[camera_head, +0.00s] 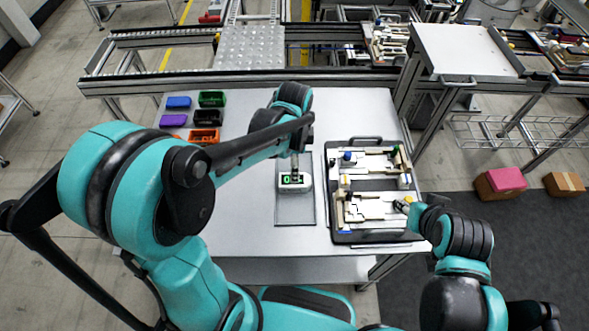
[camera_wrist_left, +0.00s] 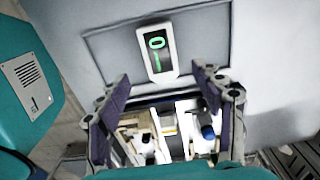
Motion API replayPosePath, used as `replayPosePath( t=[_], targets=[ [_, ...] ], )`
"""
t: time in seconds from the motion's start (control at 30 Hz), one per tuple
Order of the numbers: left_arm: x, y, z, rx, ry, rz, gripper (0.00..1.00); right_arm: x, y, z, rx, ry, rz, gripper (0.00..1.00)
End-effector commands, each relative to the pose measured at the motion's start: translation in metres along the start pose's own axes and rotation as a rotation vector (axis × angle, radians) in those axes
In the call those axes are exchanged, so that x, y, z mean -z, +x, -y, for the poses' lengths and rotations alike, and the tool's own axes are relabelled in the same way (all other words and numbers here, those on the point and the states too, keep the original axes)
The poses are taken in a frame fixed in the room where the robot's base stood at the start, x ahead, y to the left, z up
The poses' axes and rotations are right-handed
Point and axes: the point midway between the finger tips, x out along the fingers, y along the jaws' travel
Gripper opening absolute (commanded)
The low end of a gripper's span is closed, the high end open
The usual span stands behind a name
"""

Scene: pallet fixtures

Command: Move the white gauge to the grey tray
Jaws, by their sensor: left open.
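The white gauge (camera_head: 293,181), with a green digit on a dark display, lies on the flat grey tray (camera_head: 295,214) in the middle of the table. In the left wrist view the gauge (camera_wrist_left: 155,48) is whole, on the grey tray (camera_wrist_left: 108,47), beyond the fingertips. My left gripper (camera_wrist_left: 162,84) is open with nothing between its fingers. In the head view my left gripper (camera_head: 294,168) is at the gauge's far end, partly hidden by my arm. My right gripper (camera_head: 403,205) is at the right edge of the black pallet; its jaws are too small to read.
The black pallet (camera_head: 335,236) with white and cream fixture parts stands right of the grey tray. Several small bins, such as the blue bin (camera_head: 178,102) and orange bin (camera_head: 204,136), sit at the table's back left. A conveyor (camera_head: 150,85) runs behind the table.

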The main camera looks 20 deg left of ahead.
Motion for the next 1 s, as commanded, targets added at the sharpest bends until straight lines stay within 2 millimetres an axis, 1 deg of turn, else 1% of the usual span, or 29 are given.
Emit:
replayPosePath(
  t=[0.03,0.1,0.27,0.37,0.47,0.6,0.7,0.8,0.9,1.0],
  targets=[
    [0.000,-0.012,0.000,0.000,0.000,0.000,0.67,0.003,-0.004,0.000,0.000,0.000,0.000,0.39],
    [0.000,-0.023,0.000,0.000,0.000,0.000,0.67,0.005,-0.007,0.000,0.000,0.000,0.000,0.39],
    [-0.001,-0.037,-0.001,0.002,-0.005,-0.001,0.67,0.006,-0.009,0.000,0.000,0.000,0.000,0.39],
    [-0.004,-0.045,-0.005,0.025,-0.056,-0.011,0.67,0.006,-0.009,0.000,0.000,0.000,0.000,0.39],
    [-0.014,-0.059,-0.015,0.083,-0.193,-0.042,0.67,0.006,-0.009,0.000,0.000,0.000,0.000,0.39],
    [-0.034,-0.081,-0.037,0.201,-0.493,-0.136,0.67,0.006,-0.009,0.000,0.000,0.000,0.000,0.39],
    [-0.047,-0.092,-0.053,0.277,-0.720,-0.228,0.67,0.006,-0.009,0.000,0.000,0.000,0.000,0.39],
    [-0.058,-0.097,-0.067,0.335,-0.920,-0.329,0.67,0.006,-0.009,0.000,0.000,0.000,0.000,0.39],
    [-0.066,-0.099,-0.077,0.371,-1.076,-0.419,0.67,0.006,-0.009,0.000,0.000,0.000,0.000,0.39],
    [-0.071,-0.099,-0.083,0.390,-1.180,-0.486,0.67,0.006,-0.009,0.000,0.000,0.000,0.000,0.39]
  ],
)
